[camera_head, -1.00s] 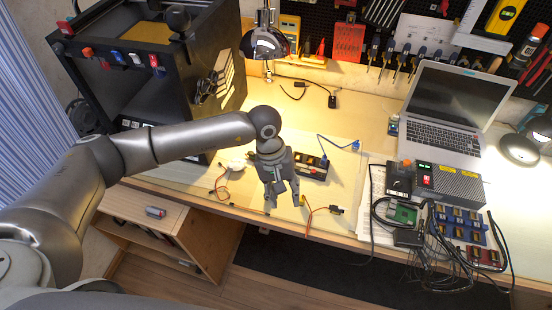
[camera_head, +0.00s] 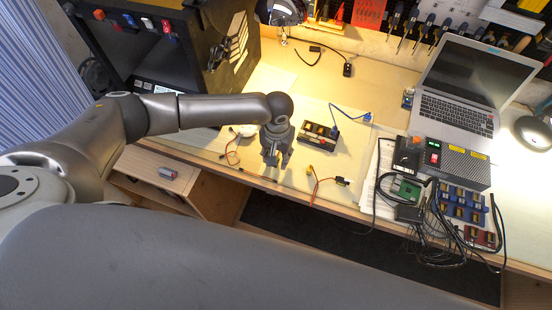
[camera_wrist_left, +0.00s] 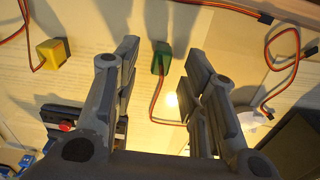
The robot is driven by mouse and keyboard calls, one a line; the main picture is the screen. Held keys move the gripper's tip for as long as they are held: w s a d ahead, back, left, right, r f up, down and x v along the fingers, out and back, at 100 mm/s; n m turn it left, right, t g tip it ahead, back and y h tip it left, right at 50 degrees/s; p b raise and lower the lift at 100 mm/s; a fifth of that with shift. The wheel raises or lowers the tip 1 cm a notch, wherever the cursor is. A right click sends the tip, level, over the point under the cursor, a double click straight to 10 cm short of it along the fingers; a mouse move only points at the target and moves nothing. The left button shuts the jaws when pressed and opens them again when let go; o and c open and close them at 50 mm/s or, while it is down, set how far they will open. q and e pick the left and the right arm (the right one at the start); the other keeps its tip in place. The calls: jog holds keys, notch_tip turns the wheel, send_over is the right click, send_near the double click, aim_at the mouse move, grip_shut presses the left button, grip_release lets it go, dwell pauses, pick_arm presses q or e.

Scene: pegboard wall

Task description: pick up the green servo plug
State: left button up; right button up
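The green servo plug (camera_wrist_left: 161,58) shows in the left wrist view between the two fingers of my left gripper (camera_wrist_left: 162,55), touching neither. A red, orange and brown lead runs from it toward the right finger. In the head view my left gripper (camera_head: 274,161) points down over the front of the workbench, and I cannot make out the green plug there. The gripper is open and empty. A yellow plug (camera_wrist_left: 53,54) lies to the left in the wrist view; in the head view it is right of the gripper (camera_head: 310,170). My right gripper is not in view.
A black box with a small display (camera_head: 319,138) stands just behind the gripper. Other leads lie nearby. A laptop (camera_head: 460,95), a power supply (camera_head: 455,160) and tangled cables fill the right. The bench's front edge (camera_head: 290,190) is close.

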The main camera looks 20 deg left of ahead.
pick_arm(q)
jog(key=shift+f, duration=0.7)
jog(key=shift+w+f, duration=0.1)
jog(key=shift+f, duration=0.05)
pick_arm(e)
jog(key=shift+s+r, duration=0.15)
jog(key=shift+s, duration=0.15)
pick_arm(q)
jog(key=c, duration=0.8)
jog(key=shift+c, duration=0.2)
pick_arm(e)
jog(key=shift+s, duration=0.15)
